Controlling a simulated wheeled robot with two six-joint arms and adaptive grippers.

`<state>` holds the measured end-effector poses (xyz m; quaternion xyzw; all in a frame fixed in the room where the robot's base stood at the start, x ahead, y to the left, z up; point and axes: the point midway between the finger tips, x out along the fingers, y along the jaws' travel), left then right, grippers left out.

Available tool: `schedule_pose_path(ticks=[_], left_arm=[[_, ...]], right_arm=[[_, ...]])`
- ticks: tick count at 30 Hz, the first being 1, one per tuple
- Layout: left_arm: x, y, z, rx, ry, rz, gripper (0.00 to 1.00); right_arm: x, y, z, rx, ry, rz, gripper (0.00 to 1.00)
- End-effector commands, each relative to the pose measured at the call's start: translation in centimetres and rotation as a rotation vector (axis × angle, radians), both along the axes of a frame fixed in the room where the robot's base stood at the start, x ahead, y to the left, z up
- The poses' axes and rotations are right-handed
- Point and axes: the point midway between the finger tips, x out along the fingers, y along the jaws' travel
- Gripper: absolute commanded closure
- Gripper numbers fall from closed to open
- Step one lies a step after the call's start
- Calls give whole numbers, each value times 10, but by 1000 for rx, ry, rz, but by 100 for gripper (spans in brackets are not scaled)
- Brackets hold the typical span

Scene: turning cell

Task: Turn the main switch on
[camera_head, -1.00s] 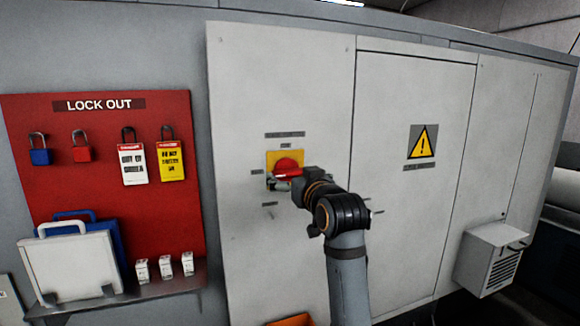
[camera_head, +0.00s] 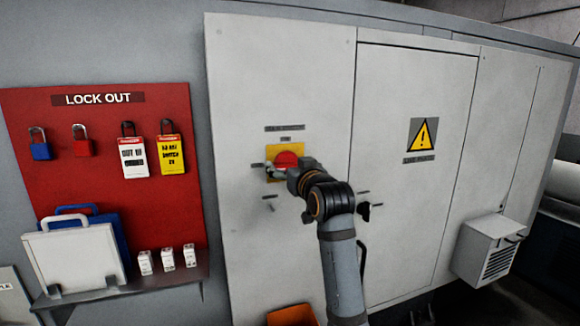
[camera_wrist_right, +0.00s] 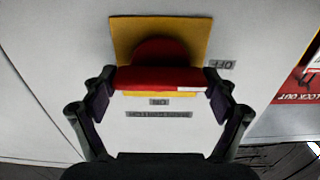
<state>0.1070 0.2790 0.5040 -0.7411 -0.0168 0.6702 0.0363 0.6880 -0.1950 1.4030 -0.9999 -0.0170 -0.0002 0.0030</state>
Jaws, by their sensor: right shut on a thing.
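The main switch is a red rotary handle (camera_wrist_right: 160,78) on a yellow plate (camera_wrist_right: 195,40). In the head view, the red handle (camera_head: 287,158) shows on its yellow plate on the grey cabinet. My right gripper (camera_head: 277,172) is at the switch and partly covers its lower edge. In the wrist view, my right gripper (camera_wrist_right: 157,84) has one finger at each end of the handle and is shut on it. The handle lies level across that picture, with a white mark at its right end, towards the OFF label (camera_wrist_right: 222,65). The ON label (camera_wrist_right: 159,102) is below it. My left gripper is out of view.
A red lock-out board (camera_head: 100,185) with padlocks and tags hangs at the left, above a shelf (camera_head: 125,292) with cases and small boxes. A vented box (camera_head: 487,250) sticks out at the right. An orange thing (camera_head: 292,315) is at the bottom.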

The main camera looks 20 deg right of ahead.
Motion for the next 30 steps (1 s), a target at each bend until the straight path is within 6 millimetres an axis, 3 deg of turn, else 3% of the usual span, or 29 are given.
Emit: schedule_pose_path(ticks=[11, 30], left_arm=[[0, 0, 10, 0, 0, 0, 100], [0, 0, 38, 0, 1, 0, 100]], right_arm=[[1, 0, 0, 168, 10, 0, 45], [1, -2, 0, 766, 30, -1, 45]])
